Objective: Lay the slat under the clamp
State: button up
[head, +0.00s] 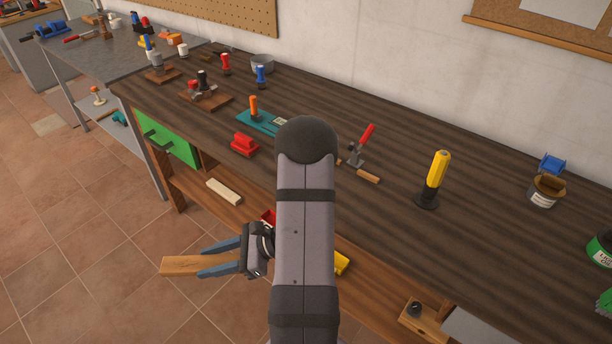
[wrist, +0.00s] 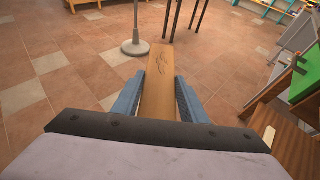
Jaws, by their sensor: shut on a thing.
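The slat (head: 182,265) is a flat light-brown wooden strip. My gripper (head: 217,260) is shut on it in front of the bench, over the tiled floor, left of my arm. In the wrist view the slat (wrist: 158,88) points away between the two blue fingers of my gripper (wrist: 160,100). A toggle clamp with a red handle (head: 366,134) stands on the bench top, right of my arm, its handle raised and tilted. Its base is partly hidden behind my arm, and a small wooden piece (head: 368,176) lies beside it. My gripper is well away from the clamp.
The dark wooden bench (head: 480,230) has free room at its right middle. A yellow-handled tool (head: 433,180) stands upright there.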

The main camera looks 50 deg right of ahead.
jog(key=s+d+r+m+t+h, duration=0.1)
jog(key=d+r+m+h, duration=0.1)
jog(key=d, duration=0.6)
jog(key=s+d+r+m+t+h+b, duration=0.1)
jog(key=s+d+r+m+h, duration=0.1)
jog(key=d, duration=0.5)
jog(key=s+d+r+m+t+h+b, duration=0.1)
jog(key=s+d+r+m+h, duration=0.1)
jog(key=d, duration=0.6)
jog(key=shift+d+r+m+t+h, duration=0.3)
jog(key=shift+r+m+h, duration=0.5)
jog(key=shift+m+h, duration=0.55)
jog(key=d+p, duration=0.4)
jog(key=d, duration=1)
jog(key=shift+d, duration=0.15)
jog(key=shift+d, duration=0.1)
jog(key=shift+d+p, duration=0.9)
jog(key=shift+d, duration=0.85)
jog(key=shift+f, duration=0.3)
jog(key=shift+f, duration=0.15)
